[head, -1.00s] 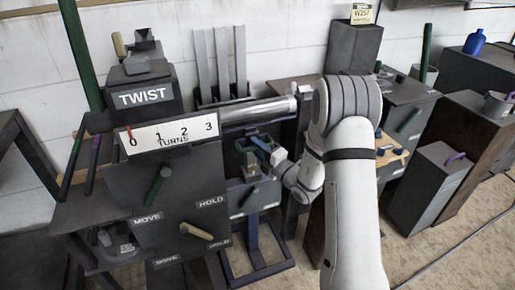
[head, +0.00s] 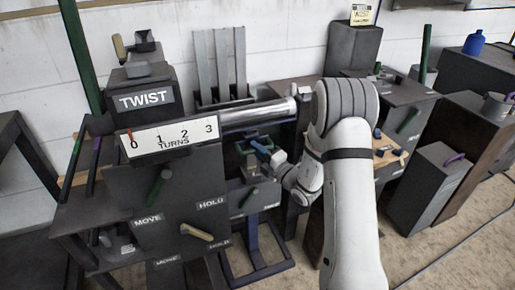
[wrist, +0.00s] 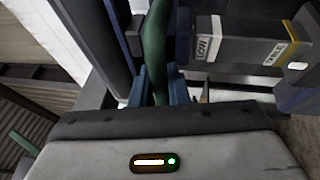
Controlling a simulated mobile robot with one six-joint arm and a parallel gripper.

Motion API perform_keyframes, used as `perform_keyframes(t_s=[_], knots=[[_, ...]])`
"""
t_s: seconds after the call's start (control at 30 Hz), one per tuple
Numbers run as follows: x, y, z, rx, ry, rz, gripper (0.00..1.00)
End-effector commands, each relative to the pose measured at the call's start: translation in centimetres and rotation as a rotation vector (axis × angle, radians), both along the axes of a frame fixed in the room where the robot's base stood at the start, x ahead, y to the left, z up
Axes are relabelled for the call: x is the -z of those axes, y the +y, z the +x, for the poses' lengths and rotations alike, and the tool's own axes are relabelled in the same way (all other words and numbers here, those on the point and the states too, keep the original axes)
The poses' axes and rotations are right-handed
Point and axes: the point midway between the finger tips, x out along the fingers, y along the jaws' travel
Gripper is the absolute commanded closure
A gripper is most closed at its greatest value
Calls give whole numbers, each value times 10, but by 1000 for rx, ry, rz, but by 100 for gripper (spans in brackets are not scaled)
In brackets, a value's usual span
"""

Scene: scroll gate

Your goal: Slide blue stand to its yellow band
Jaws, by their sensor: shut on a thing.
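My gripper (head: 260,148) reaches in behind the grey machine in the head view. In the wrist view its blue fingers (wrist: 157,92) are closed around an upright green handle (wrist: 155,40). How the held handle joins the stand is hidden. A narrow yellow band (wrist: 292,31) crosses the end of a grey block (wrist: 240,45) marked LOW in the wrist view, right of the handle and apart from it.
The grey machine (head: 135,210), with TWIST, MOVE and HOLD labels, stands close on the left. A shiny horizontal cylinder (head: 258,113) lies above my gripper. Dark cabinets (head: 430,190) stand to the right. Open floor (head: 440,255) shows at the lower right.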

Motion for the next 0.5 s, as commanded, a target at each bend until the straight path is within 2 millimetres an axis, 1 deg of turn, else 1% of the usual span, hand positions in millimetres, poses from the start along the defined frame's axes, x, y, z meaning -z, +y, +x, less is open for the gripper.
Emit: perform_keyframes(t_s=[0.1, 0.13, 0.37, 0.5], knots=[[1, -1, 0, 3, 2, 0, 100], [1, -1, 0, 3, 2, 0, 84], [1, -1, 0, 2, 2, 0, 65], [1, 0, 0, 1, 1, 0, 64]])
